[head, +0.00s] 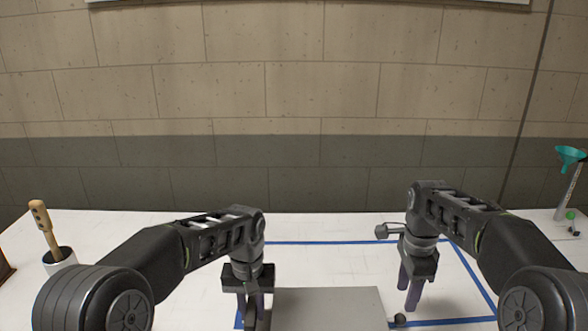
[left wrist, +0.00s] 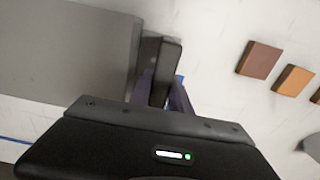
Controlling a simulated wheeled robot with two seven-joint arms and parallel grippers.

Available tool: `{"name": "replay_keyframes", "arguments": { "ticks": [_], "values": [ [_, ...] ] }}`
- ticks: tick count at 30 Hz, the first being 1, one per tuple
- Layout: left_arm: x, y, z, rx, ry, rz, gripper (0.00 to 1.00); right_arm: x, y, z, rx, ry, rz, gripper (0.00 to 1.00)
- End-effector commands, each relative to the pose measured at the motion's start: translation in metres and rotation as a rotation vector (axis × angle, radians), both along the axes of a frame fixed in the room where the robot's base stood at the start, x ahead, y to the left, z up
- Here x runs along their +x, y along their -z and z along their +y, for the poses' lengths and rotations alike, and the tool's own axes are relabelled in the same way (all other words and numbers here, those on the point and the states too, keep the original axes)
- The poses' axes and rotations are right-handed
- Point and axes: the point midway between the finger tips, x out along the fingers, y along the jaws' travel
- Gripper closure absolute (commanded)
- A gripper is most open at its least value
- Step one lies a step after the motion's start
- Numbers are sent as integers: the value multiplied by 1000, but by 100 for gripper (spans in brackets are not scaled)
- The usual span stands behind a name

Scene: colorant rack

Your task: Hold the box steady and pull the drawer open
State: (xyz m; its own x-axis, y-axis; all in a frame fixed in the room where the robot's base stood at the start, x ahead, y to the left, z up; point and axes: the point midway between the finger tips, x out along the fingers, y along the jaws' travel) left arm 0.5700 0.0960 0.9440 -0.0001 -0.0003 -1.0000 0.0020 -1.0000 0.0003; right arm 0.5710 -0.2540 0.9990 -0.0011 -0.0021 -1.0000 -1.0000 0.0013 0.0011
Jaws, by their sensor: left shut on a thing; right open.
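The grey box (head: 330,308) sits at the bottom middle of the head view, its lower part cut off by the frame edge. It also shows at the upper left of the left wrist view (left wrist: 70,55). My left gripper (head: 250,308) is at the box's left side, pointing down. In the left wrist view its fingers (left wrist: 168,92) are shut on a dark handle (left wrist: 168,62) beside the box. My right gripper (head: 409,290) is open and empty, just right of the box. A small dark round knob (head: 400,319) shows below it, at the box's right side.
Blue tape (head: 330,242) marks an area on the white table (head: 120,232). A white pot (head: 60,259) with a wooden-handled tool stands far left; a teal funnel (head: 570,153) is far right. Brown (left wrist: 258,60) and orange (left wrist: 293,80) blocks lie beyond the left gripper.

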Motion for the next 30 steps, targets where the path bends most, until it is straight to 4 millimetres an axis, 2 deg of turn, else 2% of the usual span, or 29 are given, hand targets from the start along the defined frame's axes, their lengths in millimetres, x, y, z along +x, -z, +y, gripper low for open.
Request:
{"name": "replay_keyframes", "arguments": {
  "ticks": [8,14,20,30],
  "values": [
    [0,0,0,0,-1,0,100,0,0,0,1,-2,0,53],
    [0,0,0,0,-1,0,100,0,10,0,1,-3,1,53],
    [0,0,0,0,0,0,100,-1,32,0,2,-3,2,53],
    [0,0,0,0,0,0,100,-1,81,0,1,-3,2,53]
  ]
}}
